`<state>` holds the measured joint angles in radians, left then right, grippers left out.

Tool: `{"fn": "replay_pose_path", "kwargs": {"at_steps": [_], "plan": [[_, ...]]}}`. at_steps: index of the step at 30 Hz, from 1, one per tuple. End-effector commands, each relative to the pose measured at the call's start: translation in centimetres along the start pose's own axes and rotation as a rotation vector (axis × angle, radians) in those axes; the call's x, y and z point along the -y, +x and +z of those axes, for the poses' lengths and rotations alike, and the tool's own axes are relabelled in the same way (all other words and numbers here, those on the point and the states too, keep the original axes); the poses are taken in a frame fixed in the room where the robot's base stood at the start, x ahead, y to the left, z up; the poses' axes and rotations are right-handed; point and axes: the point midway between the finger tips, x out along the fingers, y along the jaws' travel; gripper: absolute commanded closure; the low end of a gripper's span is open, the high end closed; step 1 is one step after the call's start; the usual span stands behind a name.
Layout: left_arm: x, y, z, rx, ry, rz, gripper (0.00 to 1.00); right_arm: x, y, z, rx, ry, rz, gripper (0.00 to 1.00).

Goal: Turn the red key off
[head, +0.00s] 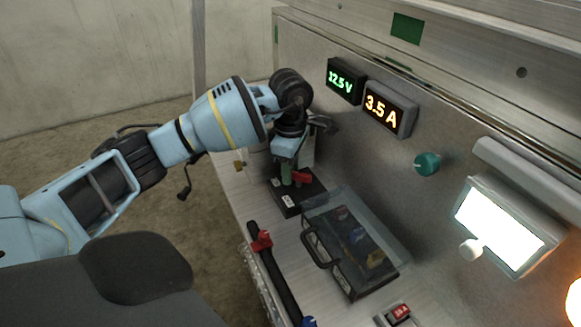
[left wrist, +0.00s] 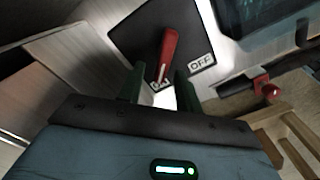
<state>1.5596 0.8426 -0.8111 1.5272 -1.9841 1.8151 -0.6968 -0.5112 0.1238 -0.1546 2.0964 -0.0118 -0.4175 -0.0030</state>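The red key (head: 302,177) is mounted on a black plate (head: 284,199) on the metal counter. In the left wrist view the red key (left wrist: 168,54) points down toward a partly hidden white label, apparently ON. The OFF label (left wrist: 202,63) is to the right of it. My left gripper (head: 291,173) is over the plate, close to the key. In the left wrist view its two green fingers (left wrist: 160,88) are apart, with the key's lower end between them and gaps on both sides. My right gripper is out of view.
Lit displays read 12.5 V (head: 341,81) and 3.5 A (head: 388,109) on the wall behind. A clear-lidded case with a handle (head: 321,247) lies to the right. A dark bar with a red clamp (head: 261,241) runs along the front edge. A green knob (head: 427,163) is on the wall.

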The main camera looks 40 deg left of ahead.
Motion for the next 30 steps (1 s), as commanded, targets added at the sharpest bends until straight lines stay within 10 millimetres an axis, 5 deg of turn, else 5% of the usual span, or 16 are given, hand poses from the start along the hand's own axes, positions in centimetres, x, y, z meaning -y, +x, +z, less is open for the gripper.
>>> {"fn": "replay_pose_path", "kwargs": {"at_steps": [3,11,30], "plan": [[0.0,0.0,0.0,0.000,0.000,0.000,0.68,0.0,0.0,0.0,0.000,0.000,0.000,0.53],[0.0,0.0,0.0,0.000,0.000,0.000,1.00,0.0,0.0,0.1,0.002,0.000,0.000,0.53],[0.4,-0.4,0.0,0.000,-0.201,0.000,1.00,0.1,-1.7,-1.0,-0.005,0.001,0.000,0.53]]}}
